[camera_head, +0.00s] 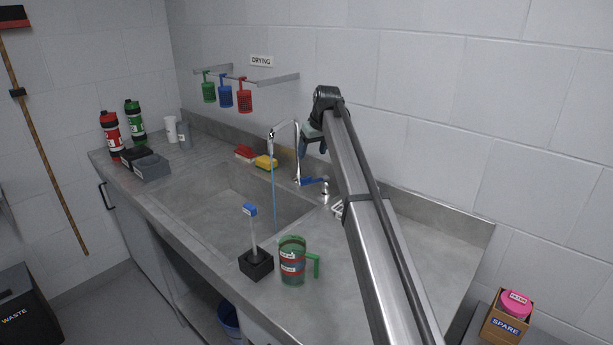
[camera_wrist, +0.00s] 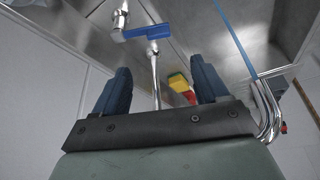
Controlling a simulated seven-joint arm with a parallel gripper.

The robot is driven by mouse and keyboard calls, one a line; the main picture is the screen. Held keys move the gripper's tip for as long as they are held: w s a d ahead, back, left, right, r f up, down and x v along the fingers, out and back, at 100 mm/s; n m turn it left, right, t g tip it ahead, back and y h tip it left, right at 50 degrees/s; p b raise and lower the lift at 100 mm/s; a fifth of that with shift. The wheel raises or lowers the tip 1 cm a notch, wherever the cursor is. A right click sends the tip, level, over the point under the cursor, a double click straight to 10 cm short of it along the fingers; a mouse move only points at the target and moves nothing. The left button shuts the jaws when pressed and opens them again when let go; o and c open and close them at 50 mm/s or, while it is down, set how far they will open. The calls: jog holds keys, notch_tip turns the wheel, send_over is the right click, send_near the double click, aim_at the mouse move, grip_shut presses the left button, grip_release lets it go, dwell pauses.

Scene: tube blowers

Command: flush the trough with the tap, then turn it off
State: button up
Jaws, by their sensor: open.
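The chrome tap (camera_head: 298,150) stands at the back of the steel trough (camera_head: 192,197), its spout arching over the basin. A thin blue stream of water (camera_head: 273,190) falls from the spout into the trough; it also shows in the wrist view (camera_wrist: 235,38). The tap's blue lever (camera_head: 316,181) sits to the right of the spout; the wrist view shows it (camera_wrist: 147,32) beyond my fingertips, apart from them. My gripper (camera_wrist: 160,75) is open and empty. In the head view it (camera_head: 308,142) is beside the upper tap, above the lever, partly hidden by my arm.
A yellow sponge (camera_head: 266,162) and a red brush (camera_head: 245,153) lie on the back ledge. A blue-topped stick in a black block (camera_head: 257,264) and a green-handled jug (camera_head: 293,262) stand at the front. Baskets hang from the drying rail (camera_head: 278,79). The right counter is mostly clear.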

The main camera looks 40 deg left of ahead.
aim_at(307, 183)
jog(key=x, duration=1.2)
jog(key=shift+w+f, duration=0.15)
jog(key=shift+f, duration=0.25)
grip_shut()
